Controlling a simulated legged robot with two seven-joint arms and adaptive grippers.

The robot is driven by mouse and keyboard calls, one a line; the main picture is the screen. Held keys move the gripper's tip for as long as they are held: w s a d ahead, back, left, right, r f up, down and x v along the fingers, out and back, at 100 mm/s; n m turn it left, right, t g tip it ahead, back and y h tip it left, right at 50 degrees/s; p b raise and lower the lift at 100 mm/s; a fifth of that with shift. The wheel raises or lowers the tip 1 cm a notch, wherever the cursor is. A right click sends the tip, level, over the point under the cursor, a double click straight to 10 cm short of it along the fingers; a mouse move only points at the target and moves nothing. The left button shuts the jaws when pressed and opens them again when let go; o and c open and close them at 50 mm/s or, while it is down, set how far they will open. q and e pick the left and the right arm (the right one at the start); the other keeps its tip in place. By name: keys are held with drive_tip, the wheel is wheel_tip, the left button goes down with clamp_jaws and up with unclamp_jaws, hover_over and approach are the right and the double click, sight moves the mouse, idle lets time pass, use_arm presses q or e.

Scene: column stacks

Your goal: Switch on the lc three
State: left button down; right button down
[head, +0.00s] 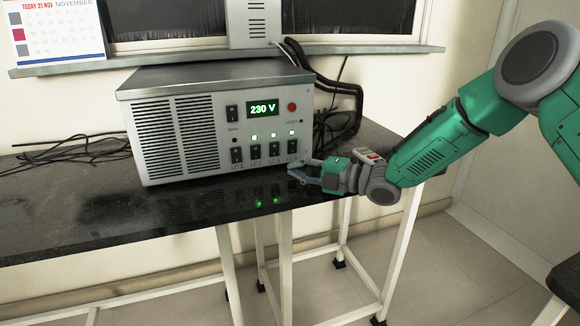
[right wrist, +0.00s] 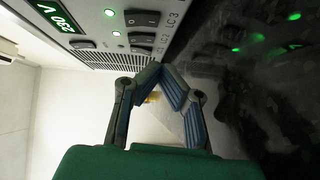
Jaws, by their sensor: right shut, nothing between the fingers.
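The LC 3 switch (head: 274,150) is a small black rocker in the bottom row on the front of a grey power box (head: 180,140). Its green light above is lit. It also shows in the right wrist view (right wrist: 142,18). The LC 2 switch (head: 255,152) and LC 1 switch (head: 236,155) are to its left, the LC 4 switch (head: 292,147) to its right. The lights above LC 2 and LC 4 glow; the one above LC 1 looks dark. My right gripper (head: 293,169) is shut and empty, just below LC 4 at the box's lower right. Contact is unclear. My left gripper is not in view.
The box stands on a dark glossy bench (head: 110,215). Its green display (head: 262,109) reads 230 V, with a main switch (head: 232,112) and a red button (head: 292,107) beside it. Black cables (head: 345,90) hang behind the box's right side. The bench left of the box holds loose cables.

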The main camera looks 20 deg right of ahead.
sight(319, 190)
drive_tip(key=v, duration=0.4)
drive_tip(key=f+p+v, duration=0.1)
drive_tip(key=v, duration=0.1)
drive_tip(key=shift+s+a, duration=0.1)
drive_tip(key=shift+s, duration=0.05)
drive_tip(key=shift+s+d+f, duration=0.1)
drive_tip(key=shift+s+d, duration=0.35)
drive_tip(key=shift+d, duration=0.25)
drive_tip(key=shift+a, duration=0.15)
